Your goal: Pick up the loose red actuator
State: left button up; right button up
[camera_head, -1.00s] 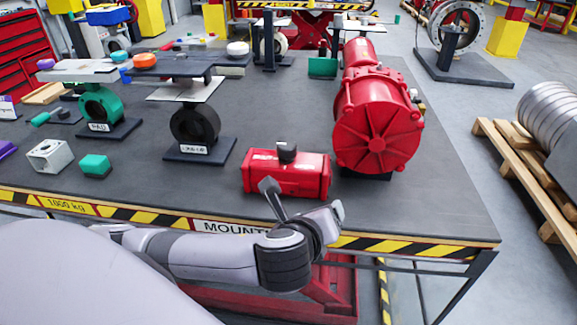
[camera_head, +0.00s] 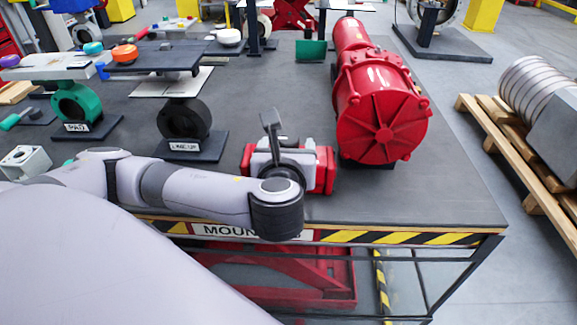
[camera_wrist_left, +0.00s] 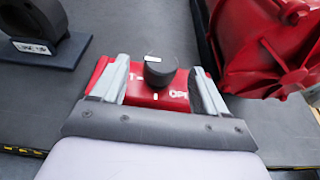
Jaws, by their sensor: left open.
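The loose red actuator (camera_head: 325,172) is a small red box lying near the front edge of the table, left of the large red cylinder. In the head view my left arm and gripper (camera_head: 283,145) cover most of it. In the left wrist view the actuator (camera_wrist_left: 172,99) shows a black knob (camera_wrist_left: 159,70) on top and white lettering. My left gripper (camera_wrist_left: 155,88) is open, with one finger on each side of the knob, over the red body. I cannot tell whether the fingers touch it. My right gripper is not in view.
The large red cylinder (camera_head: 383,110) stands close to the right of the actuator. Black valve stands (camera_head: 187,124) and a green one (camera_head: 78,105) are to the left. The table's right front (camera_head: 430,205) is clear. A pallet (camera_head: 510,130) stands beyond the table's right side.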

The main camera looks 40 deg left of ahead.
aim_at(289, 138)
pick_arm(q)
jog(key=shift+x, duration=2.7)
jog(key=shift+r, duration=0.1)
grip_shut()
jog(key=shift+w+r+p, duration=0.15)
jog(key=shift+r+p, duration=0.1)
jog(key=shift+p, duration=0.05)
